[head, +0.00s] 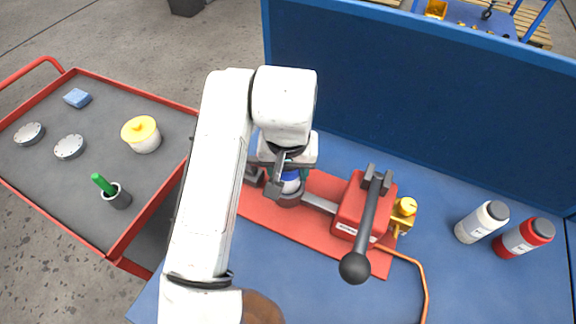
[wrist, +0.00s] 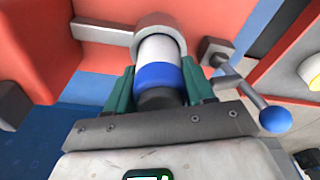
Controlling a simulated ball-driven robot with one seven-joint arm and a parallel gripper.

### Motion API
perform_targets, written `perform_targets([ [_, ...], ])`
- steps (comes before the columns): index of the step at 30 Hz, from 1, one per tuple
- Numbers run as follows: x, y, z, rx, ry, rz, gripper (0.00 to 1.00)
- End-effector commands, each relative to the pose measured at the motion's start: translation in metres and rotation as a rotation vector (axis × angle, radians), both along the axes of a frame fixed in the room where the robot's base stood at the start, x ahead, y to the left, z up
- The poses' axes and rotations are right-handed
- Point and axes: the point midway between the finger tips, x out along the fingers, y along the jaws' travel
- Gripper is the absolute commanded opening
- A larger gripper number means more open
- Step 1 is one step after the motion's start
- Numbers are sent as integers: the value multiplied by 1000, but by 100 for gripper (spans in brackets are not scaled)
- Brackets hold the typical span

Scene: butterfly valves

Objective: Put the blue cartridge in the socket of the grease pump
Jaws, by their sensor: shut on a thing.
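The blue cartridge (head: 291,176) is upright in my gripper (head: 287,179). In the wrist view the cartridge (wrist: 157,77) has a blue band, a white section and a dark end, and the green fingers close on it from both sides. Its white end meets the grey ring-shaped socket (wrist: 158,20) of the grease pump and appears to enter it; the depth is hidden. In the head view the socket (head: 290,199) sits on the red base, joined by a grey bar to the red pump body (head: 349,208). My arm partly hides the cartridge.
The pump's black-knobbed lever (head: 367,225) leans forward. A small blue-knobbed handle (wrist: 275,118) is close to my right finger in the wrist view. White (head: 481,222) and red (head: 524,238) bottles stand on the right. A red-rimmed cart (head: 85,185) with several parts is left.

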Motion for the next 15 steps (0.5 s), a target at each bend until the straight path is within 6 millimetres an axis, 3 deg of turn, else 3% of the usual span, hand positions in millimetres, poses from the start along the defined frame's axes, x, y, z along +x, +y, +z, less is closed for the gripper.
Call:
perform_targets([
  [13,0,0,-8,0,-1,0,9],
  [14,0,0,-8,0,-1,0,56],
  [15,0,0,-7,0,-1,0,60],
])
